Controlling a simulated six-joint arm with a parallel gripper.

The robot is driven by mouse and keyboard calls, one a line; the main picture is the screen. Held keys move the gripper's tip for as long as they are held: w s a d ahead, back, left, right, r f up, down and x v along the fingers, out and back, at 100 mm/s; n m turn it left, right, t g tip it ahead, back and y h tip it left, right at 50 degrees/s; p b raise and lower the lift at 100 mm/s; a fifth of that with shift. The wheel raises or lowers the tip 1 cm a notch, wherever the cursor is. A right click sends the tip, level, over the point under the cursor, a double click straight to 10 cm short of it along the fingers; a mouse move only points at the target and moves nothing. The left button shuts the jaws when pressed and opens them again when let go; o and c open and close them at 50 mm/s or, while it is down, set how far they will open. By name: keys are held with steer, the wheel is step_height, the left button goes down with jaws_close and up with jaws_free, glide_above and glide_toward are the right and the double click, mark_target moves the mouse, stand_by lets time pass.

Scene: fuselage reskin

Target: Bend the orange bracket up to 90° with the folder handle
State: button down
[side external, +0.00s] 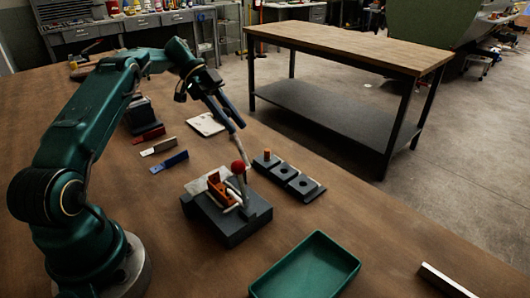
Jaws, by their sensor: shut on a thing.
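The orange bracket (215,185) sits in the dark grey folder (228,228) on the bench, with part of it standing up. Its exact bend angle cannot be read. The folder's handle carries a red ball knob (238,167) and stands upright at the right of the bracket. My gripper (238,129) is above and behind the knob, angled down, with its fingers around the upper end of a thin pale rod (243,150). The rod runs down behind the knob. Whether it joins the folder is hidden.
A dark block with holes and an orange peg (267,154) lies right of the folder. A green tray (305,268) is in front. Red, tan and blue-handled strips (169,162) lie to the left. A white plate (206,124) lies behind. Bare bench is left of the folder.

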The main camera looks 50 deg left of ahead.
steer(key=shift+w, duration=0.15)
stand_by(0.7)
steer(key=c, duration=0.6)
jaws_free()
